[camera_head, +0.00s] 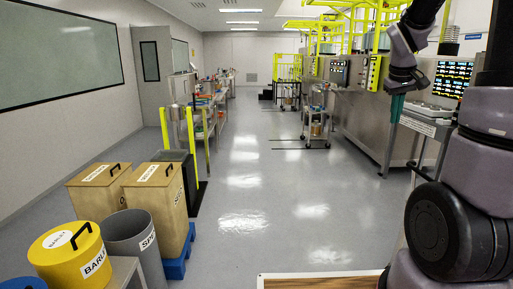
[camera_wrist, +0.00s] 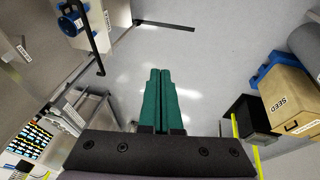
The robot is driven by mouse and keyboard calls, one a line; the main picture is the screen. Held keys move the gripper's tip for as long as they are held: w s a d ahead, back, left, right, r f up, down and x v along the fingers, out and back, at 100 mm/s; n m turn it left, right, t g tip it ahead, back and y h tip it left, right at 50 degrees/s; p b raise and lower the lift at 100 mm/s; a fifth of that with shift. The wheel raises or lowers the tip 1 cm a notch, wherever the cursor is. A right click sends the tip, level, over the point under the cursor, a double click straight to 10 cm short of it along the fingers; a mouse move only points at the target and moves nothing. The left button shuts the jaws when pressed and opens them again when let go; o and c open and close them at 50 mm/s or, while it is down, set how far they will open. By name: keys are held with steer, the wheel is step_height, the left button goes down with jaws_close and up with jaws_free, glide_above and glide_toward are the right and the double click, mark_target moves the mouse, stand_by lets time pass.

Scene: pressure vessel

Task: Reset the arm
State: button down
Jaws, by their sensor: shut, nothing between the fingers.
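My gripper (camera_head: 395,108) hangs from my arm on the right side of the head view, its green fingers pointing down. In the wrist view my gripper (camera_wrist: 157,74) shows two green fingers lying side by side, shut with nothing between them. The fingertips are in free air above the grey floor. My arm is folded along the right edge of the head view and hides part of the equipment behind it.
The grey floor (camera_head: 270,190) is open down the middle aisle. Wooden boxes (camera_head: 158,195), a grey bin (camera_head: 135,240) and a yellow barley drum (camera_head: 75,258) stand at left. Steel equipment (camera_head: 360,110), a cart (camera_head: 318,115) and a lit panel (camera_head: 452,78) are at right.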

steer(key=s+a+r+m+t+y, duration=0.2)
steer(key=s+a+r, duration=0.2)
steer(key=s+a, duration=0.4)
steer(key=s+a+r+m+t+y, duration=0.1)
steer(key=s+a+r, duration=0.3)
steer(key=s+a, duration=0.5)
steer(key=shift+s+m+t+y, duration=0.4)
steer(key=shift+s+m+y, duration=0.35)
steer(key=shift+s, duration=0.5)
steer(key=shift+a+r, duration=0.1)
